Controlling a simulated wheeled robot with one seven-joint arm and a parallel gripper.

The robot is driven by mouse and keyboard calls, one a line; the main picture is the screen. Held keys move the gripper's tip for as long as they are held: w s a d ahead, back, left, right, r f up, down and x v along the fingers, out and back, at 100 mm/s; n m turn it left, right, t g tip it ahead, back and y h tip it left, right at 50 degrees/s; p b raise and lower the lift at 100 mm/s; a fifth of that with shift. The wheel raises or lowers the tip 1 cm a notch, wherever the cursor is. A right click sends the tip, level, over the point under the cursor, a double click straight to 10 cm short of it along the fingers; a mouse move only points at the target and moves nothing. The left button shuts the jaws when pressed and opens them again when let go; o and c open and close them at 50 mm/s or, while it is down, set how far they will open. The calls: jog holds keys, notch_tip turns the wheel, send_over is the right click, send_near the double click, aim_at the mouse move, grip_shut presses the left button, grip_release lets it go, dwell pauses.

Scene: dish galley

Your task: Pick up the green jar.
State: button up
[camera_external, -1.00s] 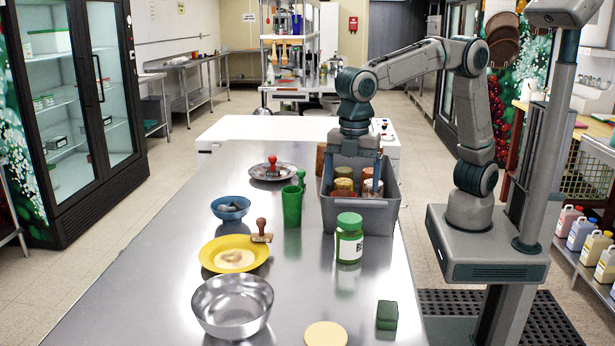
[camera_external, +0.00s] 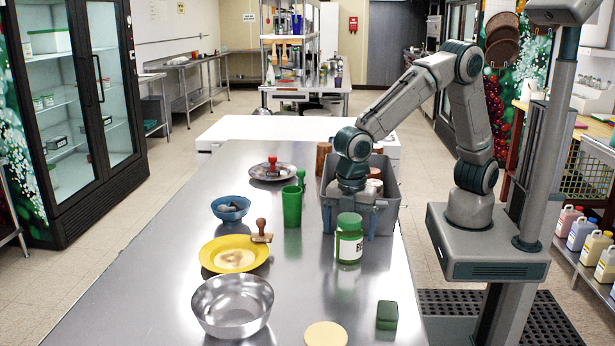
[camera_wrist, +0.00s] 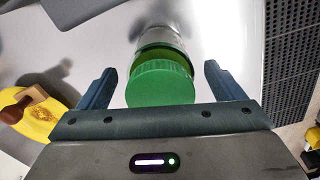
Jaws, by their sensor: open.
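The green jar (camera_external: 349,240) stands upright on the steel counter, with a green lid and a white label, just in front of the grey bin. My gripper (camera_external: 349,230) is open and low at the jar, with one finger showing on each side of it. In the wrist view the jar's round green lid (camera_wrist: 160,84) lies between the two spread fingers of my gripper (camera_wrist: 160,70), with visible gaps on both sides. The fingers do not touch the jar there. I cannot tell how far down its sides they reach.
The grey bin (camera_external: 389,216) with several jars stands right behind my gripper. A green cup (camera_external: 292,207), a blue bowl (camera_external: 230,217), a yellow plate (camera_external: 208,258) with a stamp and a metal bowl (camera_external: 233,325) are to the left. A green block (camera_external: 387,314) lies nearer the camera.

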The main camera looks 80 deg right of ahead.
jog(key=shift+f, duration=0.1)
jog(key=shift+c, duration=0.3)
jog(key=c, duration=1.3)
